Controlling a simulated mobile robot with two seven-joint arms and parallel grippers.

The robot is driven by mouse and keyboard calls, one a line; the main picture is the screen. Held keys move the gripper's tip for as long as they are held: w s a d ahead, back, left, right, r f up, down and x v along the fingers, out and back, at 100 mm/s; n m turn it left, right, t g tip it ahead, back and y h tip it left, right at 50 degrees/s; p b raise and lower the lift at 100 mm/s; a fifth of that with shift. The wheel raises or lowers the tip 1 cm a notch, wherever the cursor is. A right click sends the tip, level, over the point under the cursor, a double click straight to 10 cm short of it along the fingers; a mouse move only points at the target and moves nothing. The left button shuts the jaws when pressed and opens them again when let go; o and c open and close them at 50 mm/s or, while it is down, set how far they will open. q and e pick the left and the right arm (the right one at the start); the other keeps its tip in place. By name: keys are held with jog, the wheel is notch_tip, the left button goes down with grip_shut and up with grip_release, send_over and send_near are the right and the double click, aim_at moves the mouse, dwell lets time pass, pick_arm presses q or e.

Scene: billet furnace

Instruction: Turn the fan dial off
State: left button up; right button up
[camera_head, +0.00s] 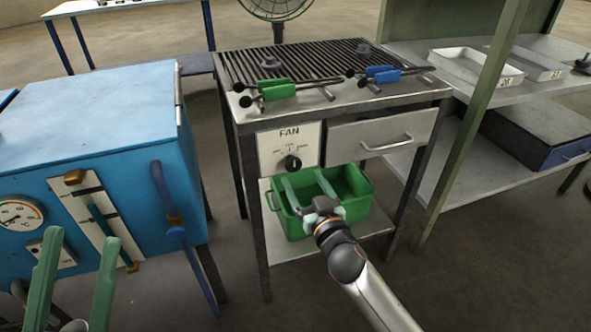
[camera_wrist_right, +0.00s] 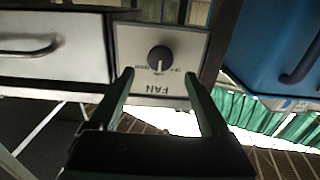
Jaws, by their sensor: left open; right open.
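The fan dial (camera_head: 292,163) is a round black knob on a pale panel (camera_head: 272,139) marked FAN, on the front of the metal bench. It also shows in the right wrist view (camera_wrist_right: 160,58), where the panel is upside down. There its light mark seems to point toward the FAN lettering, at the middle position; the small labels are hard to read. My right gripper (camera_head: 303,175) is open in front of the panel, a little below and right of the dial. Its fingers (camera_wrist_right: 158,74) flank the dial's line of sight without visible contact. My left gripper (camera_head: 82,237) is open and empty before the blue furnace.
The blue furnace (camera_head: 90,125) with a handle (camera_head: 166,200) stands left of the bench. A closed drawer (camera_head: 382,138) is right of the panel. A green bin (camera_head: 353,190) sits on the shelf below. Tongs with green (camera_head: 268,91) and blue (camera_head: 382,75) grips lie on top.

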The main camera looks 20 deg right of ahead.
aim_at(294, 166)
jog(key=shift+w+a+b, duration=0.1)
jog(key=shift+w+b, duration=0.4)
jog(key=shift+w, duration=2.5)
jog(key=shift+c, duration=0.4)
grip_shut()
